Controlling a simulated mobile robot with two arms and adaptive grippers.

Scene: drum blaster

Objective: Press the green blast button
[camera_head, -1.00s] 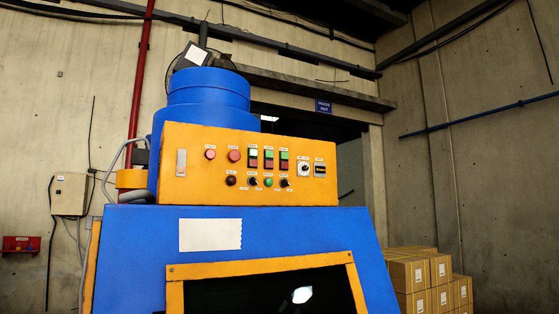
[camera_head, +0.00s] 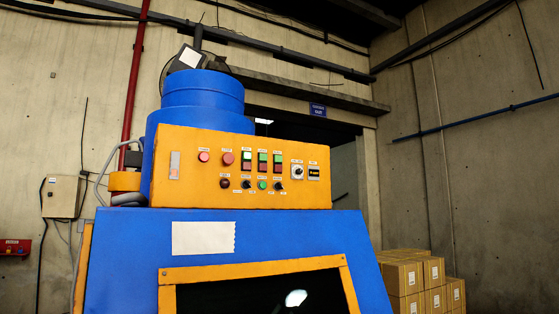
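The orange control panel (camera_head: 190,195) stands on top of the blue machine, facing me. A small round green button (camera_head: 262,185) is in its lower row, between two black knobs. Neither of my grippers shows in the head view, and nothing covers the panel.
The blue machine front (camera_head: 300,238) slopes below the panel, with an orange-framed dark window (camera_head: 230,300). A blue drum (camera_head: 200,95) rises behind it. Cardboard boxes (camera_head: 405,275) are stacked at right. A grey wall box (camera_head: 60,196) hangs at left.

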